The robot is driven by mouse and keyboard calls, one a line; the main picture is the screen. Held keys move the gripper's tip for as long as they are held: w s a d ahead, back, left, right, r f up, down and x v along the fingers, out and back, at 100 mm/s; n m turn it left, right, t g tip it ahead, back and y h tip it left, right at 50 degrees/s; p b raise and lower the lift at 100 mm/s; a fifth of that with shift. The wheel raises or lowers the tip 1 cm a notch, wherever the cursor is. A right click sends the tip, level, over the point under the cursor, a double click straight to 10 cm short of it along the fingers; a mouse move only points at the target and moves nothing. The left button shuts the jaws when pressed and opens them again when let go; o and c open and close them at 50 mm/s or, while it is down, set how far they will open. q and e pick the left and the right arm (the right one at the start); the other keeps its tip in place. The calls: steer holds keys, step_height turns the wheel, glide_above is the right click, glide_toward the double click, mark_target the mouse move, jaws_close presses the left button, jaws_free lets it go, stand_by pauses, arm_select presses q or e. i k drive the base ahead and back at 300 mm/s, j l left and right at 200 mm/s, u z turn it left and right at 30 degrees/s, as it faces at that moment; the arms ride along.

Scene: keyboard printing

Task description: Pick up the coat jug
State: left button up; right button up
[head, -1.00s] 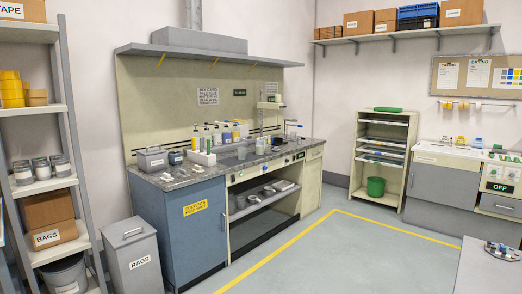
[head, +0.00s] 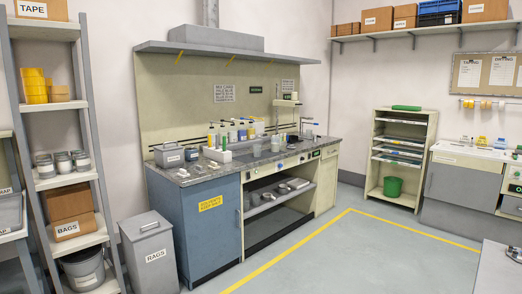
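I cannot pick out a coat jug for certain. Several small bottles (head: 235,131) and containers stand on the dark speckled counter (head: 240,169) of the workbench under the hood, too small to read. A lidded grey box (head: 169,156) stands at the counter's left end. Grey dishes or pans (head: 277,188) lie on the open shelf below the counter. Several grey lidded tins (head: 63,163) stand on the left rack. Neither of my grippers is in view.
A grey RAGS bin (head: 150,255) stands left of the blue cabinet (head: 205,230). A cream shelf unit (head: 401,202) with a green bucket (head: 393,187) stands at the back. A grey surface (head: 492,272) juts in at lower right. The floor (head: 345,260) between is clear.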

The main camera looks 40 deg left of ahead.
mark_target(275, 140)
steer(key=i+j+u, duration=0.1)
steer(key=i+u, duration=0.2)
steer(key=i, duration=0.15)
steer(key=i+j+u, duration=0.1)
steer(key=i, duration=0.6)
steer(key=i+j+u, duration=0.1)
steer(key=i+j, duration=0.15)
steer(key=i, duration=0.45)
steer(key=i+j+u, duration=0.1)
steer(key=i, duration=0.65)
steer(key=i+l+z, duration=0.2)
steer(key=i+z, duration=0.2)
steer(key=i, duration=0.55)
steer(key=i+j+z, duration=0.1)
steer(key=i+z, duration=0.35)
steer(key=i, duration=0.55)
